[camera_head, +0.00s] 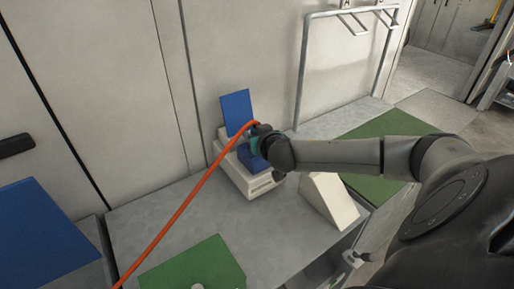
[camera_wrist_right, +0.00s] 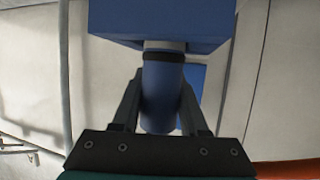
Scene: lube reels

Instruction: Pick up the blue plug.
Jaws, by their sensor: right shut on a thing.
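The blue plug (camera_wrist_right: 162,98) shows in the right wrist view as a blue cylinder with a dark ring and a pale metal collar at its far end. The collar meets a blue block (camera_wrist_right: 160,22); I cannot tell how deeply it sits in it. My right gripper (camera_wrist_right: 159,82) has a finger on each side of the plug and is shut on it. In the head view the right gripper (camera_head: 262,137) is beside the blue block (camera_head: 251,158) on the white device, and the plug is mostly hidden. My left gripper is not in view.
An orange hose (camera_head: 190,195) runs from near the right gripper to the lower left. The white device (camera_head: 243,181) and a white wedge (camera_head: 327,202) stand on the grey table (camera_head: 150,222). Green mats (camera_head: 200,266) and a metal frame (camera_head: 303,60) are nearby.

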